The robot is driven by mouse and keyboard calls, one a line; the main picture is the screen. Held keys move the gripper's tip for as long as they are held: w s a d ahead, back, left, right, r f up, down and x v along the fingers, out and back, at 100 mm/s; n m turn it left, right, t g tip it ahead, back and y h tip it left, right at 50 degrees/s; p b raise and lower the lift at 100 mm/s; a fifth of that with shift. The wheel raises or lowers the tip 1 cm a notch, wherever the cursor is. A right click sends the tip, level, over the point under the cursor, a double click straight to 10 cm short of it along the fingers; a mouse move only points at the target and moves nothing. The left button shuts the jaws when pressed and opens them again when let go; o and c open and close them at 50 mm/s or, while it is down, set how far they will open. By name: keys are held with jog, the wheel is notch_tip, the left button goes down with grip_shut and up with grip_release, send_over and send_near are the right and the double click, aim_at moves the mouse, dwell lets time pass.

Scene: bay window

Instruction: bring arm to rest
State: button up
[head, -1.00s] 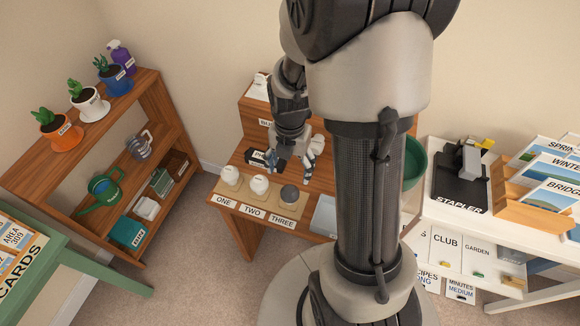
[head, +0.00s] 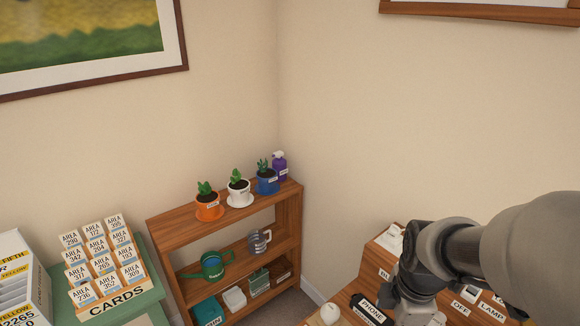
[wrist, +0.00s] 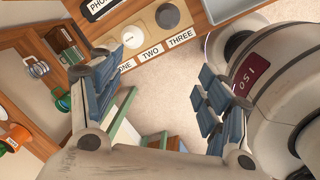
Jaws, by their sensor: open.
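My arm enters the head view from the right edge and reaches down over the wooden desk (head: 345,300). Its end is cut off by the bottom edge there, so the fingertips are not visible. In the wrist view my gripper (wrist: 155,98) is open, with blue-grey finger pads wide apart and nothing between them. Beyond the fingers are the desk's front edge, a white knob (wrist: 133,37) and a dark knob (wrist: 168,15), above labels ONE, TWO and THREE. The rounded grey body at the right of the wrist view, with a red display, is mine.
A wooden shelf (head: 180,240) holds an orange pot (head: 209,207), a white pot (head: 240,195), a blue pot (head: 267,182) and a purple spray bottle (head: 280,166). A green watering can (head: 213,266) stands lower. A card rack (head: 118,290) sits on a green table. A PHONE label (head: 371,308) is beside my arm.

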jog(key=s+a+r+m+t, duration=0.3)
jog(key=s+a+r+m, duration=0.3)
jog(key=s+r+m, duration=0.5)
jog(key=m, duration=0.6)
jog(key=shift+s+a, duration=0.25)
